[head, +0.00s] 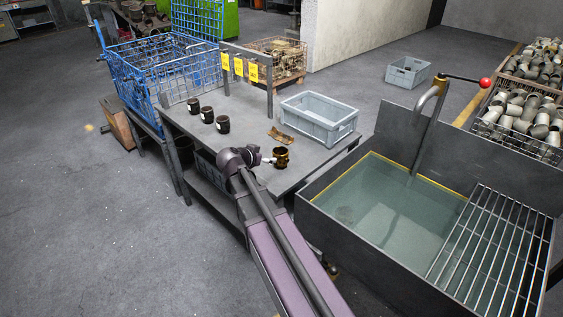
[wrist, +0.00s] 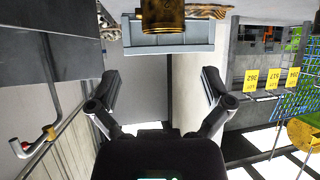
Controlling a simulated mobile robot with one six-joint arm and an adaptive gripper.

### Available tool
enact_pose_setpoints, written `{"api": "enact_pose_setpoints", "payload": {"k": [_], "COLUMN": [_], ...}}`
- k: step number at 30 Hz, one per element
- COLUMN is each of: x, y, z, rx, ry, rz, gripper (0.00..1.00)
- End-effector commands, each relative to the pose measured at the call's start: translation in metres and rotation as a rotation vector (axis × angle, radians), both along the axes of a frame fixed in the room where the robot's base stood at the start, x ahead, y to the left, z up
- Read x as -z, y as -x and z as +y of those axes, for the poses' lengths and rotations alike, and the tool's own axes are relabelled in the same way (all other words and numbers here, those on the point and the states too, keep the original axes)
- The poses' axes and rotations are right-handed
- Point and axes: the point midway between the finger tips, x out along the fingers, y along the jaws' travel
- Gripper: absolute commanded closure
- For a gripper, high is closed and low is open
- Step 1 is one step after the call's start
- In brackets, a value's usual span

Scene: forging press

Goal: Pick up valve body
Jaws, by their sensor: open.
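The brass-brown, cup-shaped part that I take for the valve body (head: 281,157) stands upright on the grey workbench (head: 250,110), near its front right edge. In the wrist view the valve body (wrist: 163,15) shows at the top middle, cut off by the picture edge. My gripper (head: 267,160) is just left of it in the head view. In the wrist view my gripper (wrist: 161,83) has its two fingers spread wide, with nothing between them. The valve body lies beyond the fingertips, roughly centred. Whether any finger touches it is hard to tell in the head view.
A curved brown piece (head: 281,135) lies behind the valve body, and a grey crate (head: 320,118) stands behind right. Several dark cups (head: 207,114) stand at the left. A frame with yellow tags (head: 239,69) rises at the back. A sink (head: 395,215) adjoins at right.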

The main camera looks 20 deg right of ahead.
Motion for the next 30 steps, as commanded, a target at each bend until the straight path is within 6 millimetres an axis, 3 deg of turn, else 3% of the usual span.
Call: {"api": "enact_pose_setpoints", "payload": {"k": [17, 30], "x": [0.002, 0.032], "y": [-0.006, -0.033], "z": [-0.007, -0.051], "rx": [0.005, 0.007], "ry": [0.006, 0.005], "rz": [-0.017, -0.016], "gripper": [0.0, 0.0]}}
